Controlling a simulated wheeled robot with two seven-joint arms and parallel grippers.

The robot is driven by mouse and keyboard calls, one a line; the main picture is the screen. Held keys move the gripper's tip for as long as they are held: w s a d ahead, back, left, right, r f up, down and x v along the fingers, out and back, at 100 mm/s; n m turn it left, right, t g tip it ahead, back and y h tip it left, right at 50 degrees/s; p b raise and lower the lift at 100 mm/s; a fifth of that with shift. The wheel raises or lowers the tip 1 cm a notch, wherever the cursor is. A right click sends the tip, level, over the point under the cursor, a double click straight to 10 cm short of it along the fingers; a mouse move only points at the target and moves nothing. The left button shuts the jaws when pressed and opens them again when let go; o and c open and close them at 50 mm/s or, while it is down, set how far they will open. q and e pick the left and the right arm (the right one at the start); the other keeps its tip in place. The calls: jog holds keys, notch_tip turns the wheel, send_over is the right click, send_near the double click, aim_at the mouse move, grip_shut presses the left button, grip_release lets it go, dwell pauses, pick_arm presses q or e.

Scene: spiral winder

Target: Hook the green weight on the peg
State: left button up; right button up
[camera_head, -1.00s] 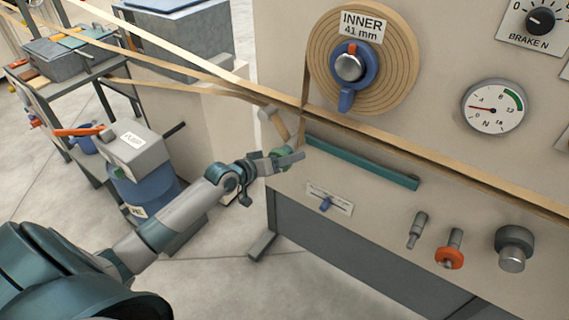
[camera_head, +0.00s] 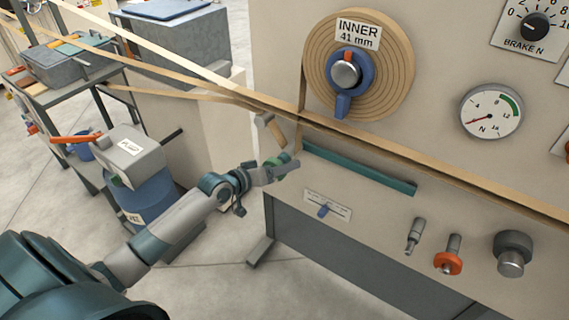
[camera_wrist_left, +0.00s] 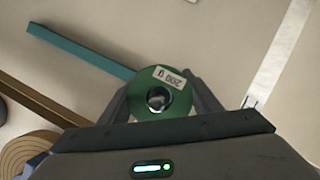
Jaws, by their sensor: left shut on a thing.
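The green weight (camera_wrist_left: 150,112) is a round disc with a "200 g" label and a central hole, seen face-on in the left wrist view. A grey metallic form shows in the hole; I cannot tell what it is. My left gripper (camera_wrist_left: 160,104) is shut on the weight, with a finger on each side. In the head view, the gripper (camera_head: 290,167) with the green weight (camera_head: 284,158) is below the tape, left of the teal bar. Grey pegs project from the panel at lower right: one bare (camera_head: 415,236), one with an orange disc. My right gripper is out of view.
The teal bar (camera_head: 360,167) and taut brown tape (camera_head: 430,157) run across the panel near the gripper. A small tan lever (camera_head: 271,128) is just above it. A cluttered stand (camera_head: 75,75) is at left.

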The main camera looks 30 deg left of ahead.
aim_at(277, 179)
pick_arm(q)
jog(key=s, duration=0.3)
jog(key=shift+s+a, duration=0.1)
jog(key=shift+s, duration=0.05)
jog(key=s, duration=0.4)
jog(key=shift+s+a+r+p, duration=0.1)
jog(key=shift+s+a+p, duration=0.1)
jog(key=shift+p, duration=0.15)
jog(key=shift+s+r+p, duration=0.25)
jog(key=shift+s+p, duration=0.25)
jog(key=shift+p, duration=0.1)
jog(key=shift+s+a, duration=0.1)
jog(key=shift+s, duration=0.15)
jog(key=shift+s+r+p, duration=0.2)
jog(key=shift+s+p, duration=0.35)
jog(key=shift+p, duration=0.05)
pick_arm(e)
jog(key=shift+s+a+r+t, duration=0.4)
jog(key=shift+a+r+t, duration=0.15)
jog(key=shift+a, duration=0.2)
